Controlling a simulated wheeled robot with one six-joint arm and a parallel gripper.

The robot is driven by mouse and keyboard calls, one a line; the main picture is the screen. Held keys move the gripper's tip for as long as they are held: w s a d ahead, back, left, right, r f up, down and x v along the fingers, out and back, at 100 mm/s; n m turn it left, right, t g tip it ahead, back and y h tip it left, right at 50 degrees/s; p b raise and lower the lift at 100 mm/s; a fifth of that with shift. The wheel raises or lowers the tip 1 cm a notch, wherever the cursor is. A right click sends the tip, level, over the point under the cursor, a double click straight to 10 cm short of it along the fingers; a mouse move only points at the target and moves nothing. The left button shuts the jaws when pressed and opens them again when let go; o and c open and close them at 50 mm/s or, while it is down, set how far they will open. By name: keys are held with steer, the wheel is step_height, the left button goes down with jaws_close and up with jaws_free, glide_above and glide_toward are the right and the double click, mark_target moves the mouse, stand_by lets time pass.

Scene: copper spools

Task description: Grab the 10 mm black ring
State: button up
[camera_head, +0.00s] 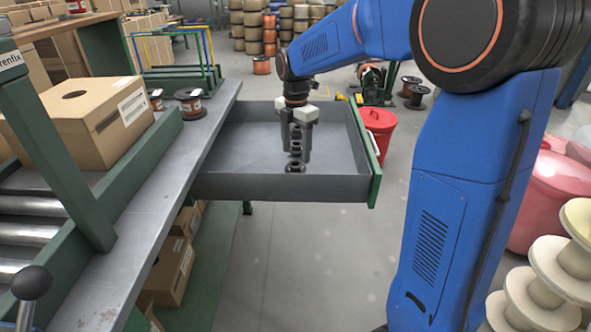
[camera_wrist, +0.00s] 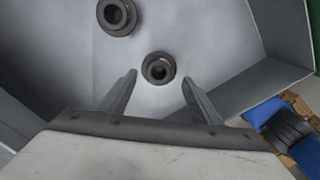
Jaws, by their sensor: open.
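Dark flanged rings lie in the open grey drawer (camera_head: 240,185). In the head view one ring (camera_head: 295,168) is nearest the drawer's front side, and others are partly hidden behind my gripper (camera_head: 296,153). In the wrist view one black ring (camera_wrist: 159,68) lies just beyond and between the fingertips of my gripper (camera_wrist: 160,80). A second, slightly larger-looking ring (camera_wrist: 117,16) lies farther up and left. My gripper points down, open, with nothing between its fingers. No size marking is readable, so I cannot tell which ring is 10 mm.
The drawer walls surround the rings, with a green front (camera_head: 374,165) on the right. A grey workbench (camera_head: 165,180) with a cardboard box (camera_head: 85,120) and copper spools (camera_head: 190,104) stands left. A red bin (camera_head: 380,125) is beyond the drawer. The drawer floor around the rings is clear.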

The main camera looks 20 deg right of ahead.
mark_target(295, 164)
steer(key=shift+a+f, duration=0.2)
steer(key=shift+f, duration=2.55)
steer(key=c, duration=0.6)
